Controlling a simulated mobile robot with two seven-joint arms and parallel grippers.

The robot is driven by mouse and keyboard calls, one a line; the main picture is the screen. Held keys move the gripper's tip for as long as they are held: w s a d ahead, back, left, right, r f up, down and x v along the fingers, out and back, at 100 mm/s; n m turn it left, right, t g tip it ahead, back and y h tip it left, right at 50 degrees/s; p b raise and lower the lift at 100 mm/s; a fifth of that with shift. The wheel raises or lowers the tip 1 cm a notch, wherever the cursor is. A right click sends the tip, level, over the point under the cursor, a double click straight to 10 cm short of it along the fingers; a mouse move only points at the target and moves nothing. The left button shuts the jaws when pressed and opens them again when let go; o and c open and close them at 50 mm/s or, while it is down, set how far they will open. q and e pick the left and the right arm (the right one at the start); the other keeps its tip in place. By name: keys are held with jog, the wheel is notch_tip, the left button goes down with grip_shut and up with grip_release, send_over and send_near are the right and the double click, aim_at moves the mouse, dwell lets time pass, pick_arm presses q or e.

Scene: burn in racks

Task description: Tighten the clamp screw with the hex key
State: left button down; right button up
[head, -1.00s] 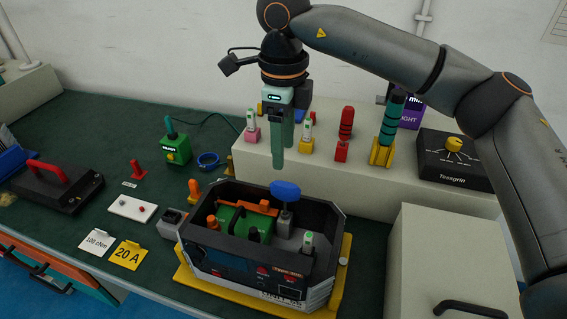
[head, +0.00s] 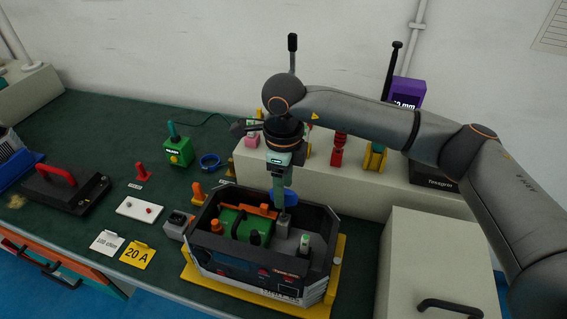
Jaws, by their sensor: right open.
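An open unit (head: 240,268) with dark walls stands on the bench, holding a green block (head: 243,221) with an orange bar. A blue handle (head: 299,187) stands above a grey block (head: 287,241) inside the unit; it looks like the hex key's handle, but I cannot be sure. The clamp screw cannot be made out. My right gripper (head: 279,203) is open and points straight down at the blue handle, its fingers covering the handle's middle. I cannot tell whether they touch it. My left gripper is out of view.
Behind the unit, a pale raised shelf (head: 345,180) carries a red tool (head: 339,147) and a dark dial box (head: 432,178). A pale cabinet (head: 440,240) stands at the right. A green box (head: 178,152) and a white plate (head: 139,208) are at the left.

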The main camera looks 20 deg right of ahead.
jog(key=shift+f, duration=1.9)
jog(key=shift+c, duration=0.4)
grip_shut()
